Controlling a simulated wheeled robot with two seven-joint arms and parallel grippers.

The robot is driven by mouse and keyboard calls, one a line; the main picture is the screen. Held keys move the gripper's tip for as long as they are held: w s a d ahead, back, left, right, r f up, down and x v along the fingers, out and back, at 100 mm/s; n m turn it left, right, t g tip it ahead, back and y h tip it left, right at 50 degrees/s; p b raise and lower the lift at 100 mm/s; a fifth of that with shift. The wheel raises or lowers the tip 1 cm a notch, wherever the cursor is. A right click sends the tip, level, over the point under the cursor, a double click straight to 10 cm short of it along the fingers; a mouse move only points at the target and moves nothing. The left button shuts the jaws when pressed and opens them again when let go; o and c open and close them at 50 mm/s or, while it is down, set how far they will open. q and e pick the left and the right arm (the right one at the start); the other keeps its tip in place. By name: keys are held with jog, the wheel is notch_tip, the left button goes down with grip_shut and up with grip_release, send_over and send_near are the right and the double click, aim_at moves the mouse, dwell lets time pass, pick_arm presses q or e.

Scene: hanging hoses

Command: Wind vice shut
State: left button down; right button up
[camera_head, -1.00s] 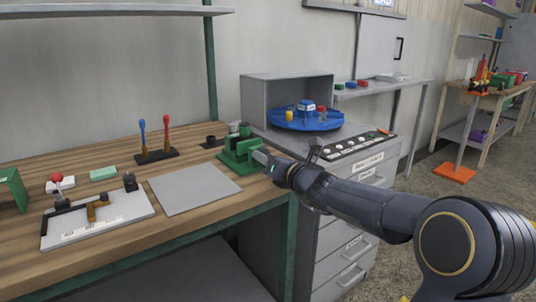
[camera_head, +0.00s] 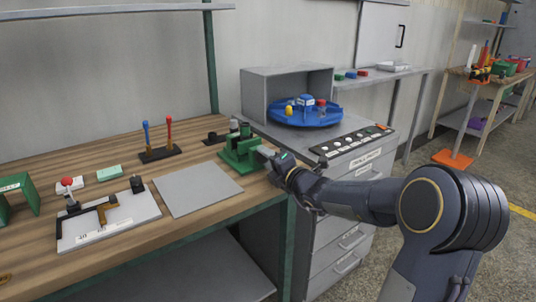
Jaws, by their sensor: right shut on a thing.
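The green vice (camera_head: 238,154) stands on the wooden workbench (camera_head: 120,262) near its right end. A dark cylindrical piece shows at the top of the vice. My right gripper (camera_head: 272,158) is at the vice's right side, shut on the vice handle, which the fingers mostly hide. My right arm reaches in from the lower right. The exact gap between the vice jaws is too small to tell. My left gripper is not in the view.
A grey plate (camera_head: 197,189) lies left of the vice. A clamp fixture on a white board (camera_head: 130,225), a rack with blue and red tools (camera_head: 160,154) and a green block (camera_head: 109,172) stand further left. A blue turntable (camera_head: 306,116) and a button panel (camera_head: 350,141) are to the right.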

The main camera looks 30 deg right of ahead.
jog(key=shift+m, duration=0.4)
jog(key=o, duration=1)
jog(key=s, duration=0.2)
jog(key=s+p, duration=0.1)
jog(key=s, duration=0.4)
jog(key=shift+s+d, duration=0.3)
jog(key=shift+s, duration=0.1)
